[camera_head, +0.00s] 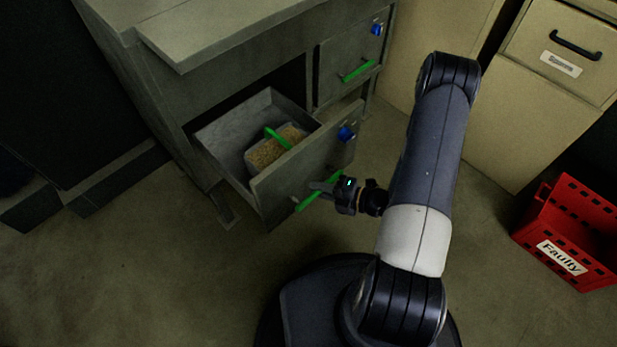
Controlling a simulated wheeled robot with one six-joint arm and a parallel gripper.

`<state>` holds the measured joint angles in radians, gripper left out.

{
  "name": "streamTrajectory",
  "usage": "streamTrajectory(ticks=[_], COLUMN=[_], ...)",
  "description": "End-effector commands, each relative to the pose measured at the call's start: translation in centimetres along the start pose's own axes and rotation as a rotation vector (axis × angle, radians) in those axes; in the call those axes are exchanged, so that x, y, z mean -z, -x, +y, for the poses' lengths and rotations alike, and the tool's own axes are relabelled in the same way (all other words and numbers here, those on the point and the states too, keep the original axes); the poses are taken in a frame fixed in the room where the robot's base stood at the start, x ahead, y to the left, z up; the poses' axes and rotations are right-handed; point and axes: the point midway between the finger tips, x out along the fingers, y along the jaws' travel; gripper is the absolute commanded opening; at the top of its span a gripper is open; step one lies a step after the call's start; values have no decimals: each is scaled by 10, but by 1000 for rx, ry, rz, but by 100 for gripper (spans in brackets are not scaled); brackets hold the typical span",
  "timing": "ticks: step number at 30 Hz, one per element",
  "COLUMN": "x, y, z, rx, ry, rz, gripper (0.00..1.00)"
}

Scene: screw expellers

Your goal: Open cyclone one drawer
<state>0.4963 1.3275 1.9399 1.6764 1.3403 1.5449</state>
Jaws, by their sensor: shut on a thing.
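A grey metal drawer (283,195) is pulled well out of the lower part of a grey cabinet. It has a green bar handle (305,204) and a blue knob (345,133) on its front. My gripper (322,189) is at this handle and shut on it. Inside the open drawer lies a container with tan grainy material (268,154) and a green handle across it. Which drawer is labelled cyclone one cannot be read here.
Another drawer (338,68), closed, with a green handle and blue knob, sits further back. A red crate (560,222) marked "Faulty" stands on the floor at right. Beige cabinets (556,82) stand behind my arm. The floor at lower left (120,270) is clear.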

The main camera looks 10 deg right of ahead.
Motion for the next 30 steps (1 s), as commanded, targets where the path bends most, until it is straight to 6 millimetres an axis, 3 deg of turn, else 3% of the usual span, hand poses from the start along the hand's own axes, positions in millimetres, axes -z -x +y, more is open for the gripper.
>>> streamTrajectory(ticks=[6, 17, 18, 25, 30], x=[4, 4, 4, 4, 4], y=[10, 11, 11, 11, 11], z=[-3, -3, -3, -3, -3], rx=[-1, 0, 0, 0, 0], ry=[1, 2, 2, 1, 1], rz=[0, 1, 1, 0, 0], gripper=[0, 0, 18, 37, 38])
